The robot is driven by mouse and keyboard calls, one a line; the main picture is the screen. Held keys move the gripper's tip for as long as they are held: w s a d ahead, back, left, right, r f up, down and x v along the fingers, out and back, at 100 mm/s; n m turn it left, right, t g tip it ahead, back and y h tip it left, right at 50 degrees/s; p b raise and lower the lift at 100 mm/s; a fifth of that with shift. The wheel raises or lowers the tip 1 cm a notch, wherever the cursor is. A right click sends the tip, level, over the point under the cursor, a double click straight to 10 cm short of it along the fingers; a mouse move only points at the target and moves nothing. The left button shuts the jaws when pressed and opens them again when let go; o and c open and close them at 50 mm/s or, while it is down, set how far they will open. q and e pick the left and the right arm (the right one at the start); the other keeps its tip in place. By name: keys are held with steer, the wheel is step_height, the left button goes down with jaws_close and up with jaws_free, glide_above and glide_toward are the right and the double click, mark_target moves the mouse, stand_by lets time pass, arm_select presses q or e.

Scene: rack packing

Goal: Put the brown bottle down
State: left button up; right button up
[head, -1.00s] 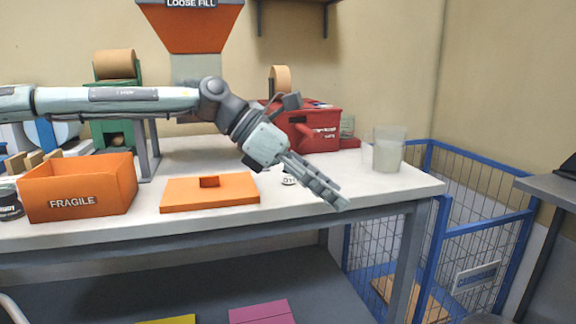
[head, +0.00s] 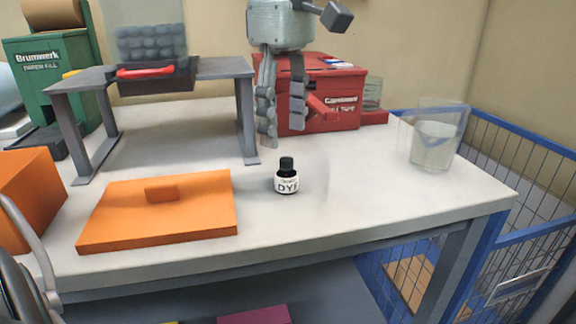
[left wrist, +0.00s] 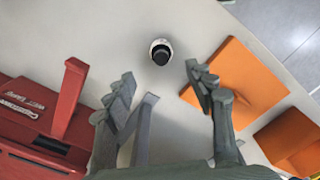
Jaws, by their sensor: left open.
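The small dark bottle with a black cap and a white DYE label (head: 287,183) stands upright on the pale tabletop, right of the orange lid. Its brown colour is hard to make out. In the left wrist view the bottle (left wrist: 161,52) shows from above, beyond and between the spread fingers. My left gripper (head: 283,133) points down above the table, and its fingers are apart and empty. In the left wrist view the gripper (left wrist: 160,85) has clear space between its fingers and does not touch the bottle.
The orange lid (head: 205,222) lies left of the bottle. A red tape machine (head: 340,95) stands behind the gripper. A clear beaker (head: 434,150) stands at the right. A grey stand (head: 222,68) is at the back left. Tabletop right of the bottle is clear.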

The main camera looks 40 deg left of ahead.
mark_target(287, 159)
arm_select(q)
steer(key=f, duration=0.7)
steer(key=shift+s+d+f, duration=0.15)
steer(key=shift+d+f, duration=0.05)
steer(key=shift+d, duration=0.1)
arm_select(e)
steer(key=shift+s+r, duration=0.2)
arm_select(q)
jaws_close()
steer(key=shift+r, duration=0.15)
step_height(287, 159, up, 18)
steer(key=p, duration=0.1)
arm_select(e)
steer(key=f, duration=0.3)
steer(key=shift+w+a, duration=0.15)
steer(key=shift+w, duration=0.15)
